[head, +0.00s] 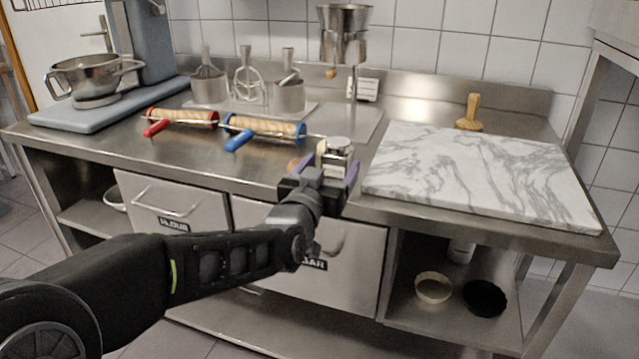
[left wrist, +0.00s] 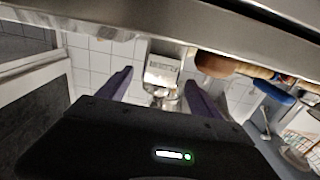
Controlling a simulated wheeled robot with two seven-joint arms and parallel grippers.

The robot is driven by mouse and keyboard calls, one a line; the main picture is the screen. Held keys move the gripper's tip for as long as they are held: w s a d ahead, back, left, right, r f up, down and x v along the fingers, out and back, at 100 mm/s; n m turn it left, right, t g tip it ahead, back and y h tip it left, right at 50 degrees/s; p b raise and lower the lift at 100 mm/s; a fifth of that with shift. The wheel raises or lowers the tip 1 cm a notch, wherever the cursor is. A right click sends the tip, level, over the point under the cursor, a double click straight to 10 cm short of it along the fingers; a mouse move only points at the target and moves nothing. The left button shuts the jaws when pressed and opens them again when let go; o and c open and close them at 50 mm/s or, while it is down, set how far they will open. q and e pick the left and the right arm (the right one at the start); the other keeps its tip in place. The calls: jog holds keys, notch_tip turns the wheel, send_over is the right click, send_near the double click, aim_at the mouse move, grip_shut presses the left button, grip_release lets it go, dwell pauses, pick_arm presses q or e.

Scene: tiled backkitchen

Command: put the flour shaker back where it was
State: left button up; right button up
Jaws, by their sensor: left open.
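The flour shaker (head: 337,150), pale with a shiny metal top, is near the front edge of the steel worktop, left of the marble slab. In the left wrist view the shaker (left wrist: 161,72) shows between my two purple fingers, with lettering on its side. My left gripper (head: 328,168) is open around it, with a visible gap on each side in the left wrist view (left wrist: 158,80). The gripper hides the shaker's lower part in the head view, so its contact with the worktop is unclear. My right gripper is in neither view.
The marble slab (head: 480,172) lies to the right. Red-ended (head: 183,117) and blue-ended (head: 262,128) rolling pins lie to the left. A metal funnel on a stand (head: 345,40) is behind. Bare steel (head: 220,165) shows along the front left.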

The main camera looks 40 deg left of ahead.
pick_arm(q)
jog(key=b+v, duration=0.1)
jog(key=v, duration=0.6)
jog(key=shift+b, duration=0.4)
jog(key=shift+s, duration=0.15)
